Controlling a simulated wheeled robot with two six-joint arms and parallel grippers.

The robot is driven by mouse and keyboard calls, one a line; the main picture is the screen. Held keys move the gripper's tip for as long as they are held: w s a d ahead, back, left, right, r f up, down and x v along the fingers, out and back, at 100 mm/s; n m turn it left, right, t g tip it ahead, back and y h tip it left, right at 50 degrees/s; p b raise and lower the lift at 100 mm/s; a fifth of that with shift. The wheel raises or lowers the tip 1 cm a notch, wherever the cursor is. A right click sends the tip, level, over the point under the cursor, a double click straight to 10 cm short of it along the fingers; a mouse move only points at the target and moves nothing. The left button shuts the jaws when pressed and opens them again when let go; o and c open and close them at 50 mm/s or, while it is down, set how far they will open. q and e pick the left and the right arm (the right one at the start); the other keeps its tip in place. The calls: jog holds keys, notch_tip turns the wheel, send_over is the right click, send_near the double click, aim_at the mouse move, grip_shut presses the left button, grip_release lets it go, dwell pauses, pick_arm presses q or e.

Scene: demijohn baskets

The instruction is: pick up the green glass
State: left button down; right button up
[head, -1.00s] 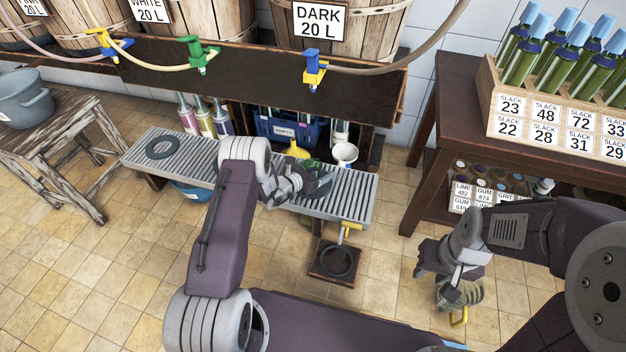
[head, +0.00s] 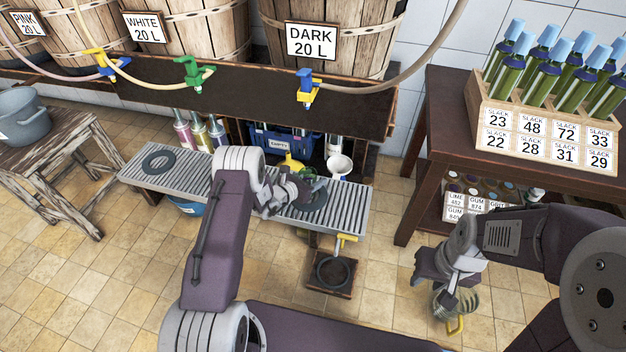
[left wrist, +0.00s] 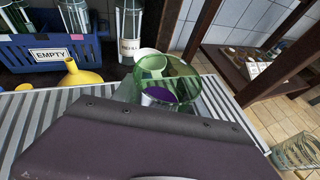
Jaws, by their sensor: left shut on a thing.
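The green glass (left wrist: 181,91) is a clear green vessel with a wide round rim, close in front of my left gripper in the left wrist view. A purple patch shows inside or through it; I cannot tell which. My left gripper (head: 297,193) is shut on the glass at the right part of the grey slatted bench (head: 345,207). In the head view the gripper mostly hides the glass. My right gripper (head: 450,280) is low at the right, with a ribbed clear vessel (head: 452,302) with a yellow handle at its jaws. Its fingers are too hidden to judge.
A bottle crate (head: 548,145) stands on the right table. Floor is open in front.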

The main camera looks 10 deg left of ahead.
pick_arm(q)
jog(key=s+d+r+p, duration=0.3)
jog(key=d+r+p, duration=0.4)
jog(key=d, duration=0.4)
jog(key=shift+r, duration=0.7)
jog(key=shift+s+d, duration=0.1)
